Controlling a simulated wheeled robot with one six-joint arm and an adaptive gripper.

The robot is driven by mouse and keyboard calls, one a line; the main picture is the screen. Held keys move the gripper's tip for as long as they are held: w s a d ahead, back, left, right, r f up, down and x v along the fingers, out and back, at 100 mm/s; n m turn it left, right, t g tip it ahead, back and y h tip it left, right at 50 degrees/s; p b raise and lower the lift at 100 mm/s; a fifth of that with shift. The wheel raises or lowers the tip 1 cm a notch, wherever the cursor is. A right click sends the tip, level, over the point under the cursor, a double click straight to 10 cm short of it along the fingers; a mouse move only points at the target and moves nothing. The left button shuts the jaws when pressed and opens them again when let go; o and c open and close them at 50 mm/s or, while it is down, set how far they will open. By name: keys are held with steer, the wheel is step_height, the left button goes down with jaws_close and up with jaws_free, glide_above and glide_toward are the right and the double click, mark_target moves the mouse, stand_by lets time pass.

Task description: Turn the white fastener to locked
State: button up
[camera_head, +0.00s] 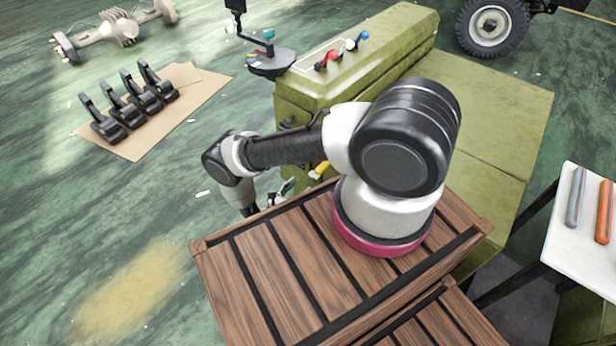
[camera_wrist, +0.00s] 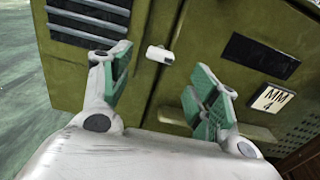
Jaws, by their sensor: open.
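The white fastener (camera_wrist: 159,54) is a small, short handle on the olive-green panel in the wrist view. It lies slightly tilted, near the seam between the vented part on the left and the plain part on the right. My gripper (camera_wrist: 159,68) is open, with one green-padded finger on each side of the fastener in the picture. The fingers look apart from it; how far off the panel they are I cannot tell. In the head view my gripper (camera_head: 276,196) hangs beside the green cabinet, partly hidden by my arm, and this fastener is not visible.
The green cabinet (camera_head: 293,101) carries red, white and blue knobs on top. A yellow handle (camera_head: 320,170) shows beside my arm. Wooden slatted crates (camera_head: 270,270) stand in front. Open floor lies left.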

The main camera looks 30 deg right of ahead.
mark_target(312, 177)
steer(key=x, duration=0.7)
steer(key=shift+d, duration=0.1)
steer(key=shift+f, duration=0.1)
steer(key=shift+c, duration=0.4)
steer(key=c, duration=0.9)
